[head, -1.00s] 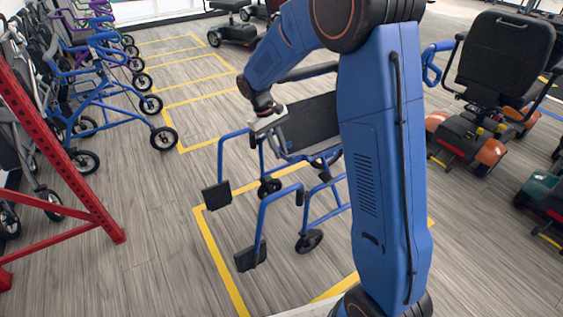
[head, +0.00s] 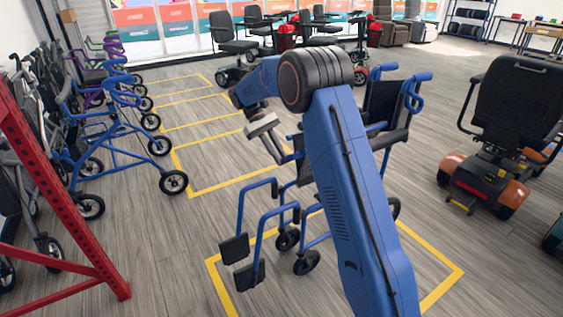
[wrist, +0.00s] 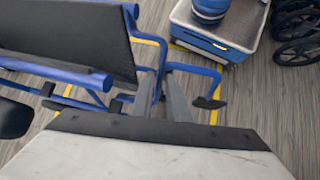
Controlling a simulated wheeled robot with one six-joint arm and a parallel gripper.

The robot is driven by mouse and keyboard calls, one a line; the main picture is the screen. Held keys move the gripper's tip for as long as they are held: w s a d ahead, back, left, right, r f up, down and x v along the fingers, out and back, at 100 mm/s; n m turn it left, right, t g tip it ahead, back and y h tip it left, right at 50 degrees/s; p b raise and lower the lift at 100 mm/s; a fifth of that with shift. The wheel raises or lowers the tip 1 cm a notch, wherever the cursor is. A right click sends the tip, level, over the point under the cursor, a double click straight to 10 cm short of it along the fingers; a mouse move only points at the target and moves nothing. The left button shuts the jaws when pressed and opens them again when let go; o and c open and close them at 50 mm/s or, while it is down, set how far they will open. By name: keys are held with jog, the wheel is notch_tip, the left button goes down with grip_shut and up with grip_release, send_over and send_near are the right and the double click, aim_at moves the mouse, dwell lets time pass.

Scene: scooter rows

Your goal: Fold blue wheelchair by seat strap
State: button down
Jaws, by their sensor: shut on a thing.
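The blue wheelchair (head: 263,188) stands inside a yellow floor box, its two black footplates close together and its seat drawn up narrow. My arm hides much of its seat and right side. Its black backrest (head: 384,106) and blue push handles show right of my arm. My gripper (head: 284,155) is above the front of the seat, pointing down, shut on the seat strap; the strap itself is hard to make out. In the wrist view my gripper's grey fingers (wrist: 170,78) are close together beside the chair's blue tubes and black fabric (wrist: 70,40).
A row of rollators (head: 125,130) stands along the left, behind a red metal post (head: 60,190). A black and orange scooter (head: 500,140) stands on the right. Empty yellow floor boxes lie behind the wheelchair.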

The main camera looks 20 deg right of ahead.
jog(key=shift+w+a+r, duration=0.1)
jog(key=shift+w+a, duration=0.1)
jog(key=shift+w, duration=0.55)
jog(key=shift+w+a+r, duration=0.1)
jog(key=shift+w+a, duration=0.1)
jog(key=shift+w, duration=0.5)
jog(key=c, duration=1.7)
grip_release()
jog(key=shift+w+f, duration=0.1)
